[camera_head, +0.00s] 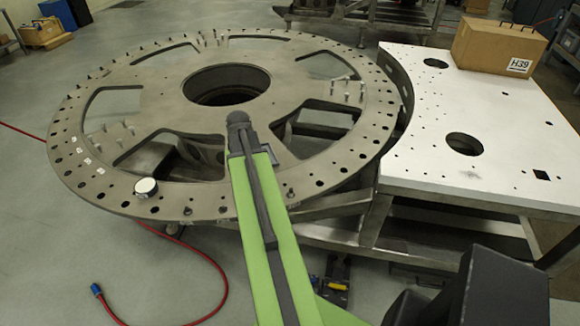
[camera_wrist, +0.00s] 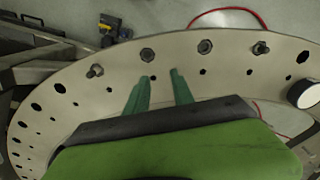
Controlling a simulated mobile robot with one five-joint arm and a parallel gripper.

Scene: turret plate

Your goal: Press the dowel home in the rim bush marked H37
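The large round steel turret plate (camera_head: 200,150) fills the middle of the head view; its rim (camera_wrist: 225,72) curves across the wrist view. The rim carries holes and several dark fittings, among them two hex-shaped ones (camera_wrist: 147,55) (camera_wrist: 205,47) and two with studs standing up (camera_wrist: 95,71) (camera_wrist: 260,48). No H37 mark is readable, and I cannot pick out the dowel for sure. My gripper (camera_wrist: 159,76) is over the near rim, its two green fingers apart with nothing visible between them; a small hole shows between the tips. My arm hides the gripper in the head view.
A white-topped cylinder (camera_head: 146,187) stands on the near-left rim. Several upright pins (camera_head: 347,88) stand on the plate. A white table (camera_head: 480,130) at right bears a cardboard box (camera_head: 497,45) labelled H39. A red hose (camera_head: 190,250) lies on the floor.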

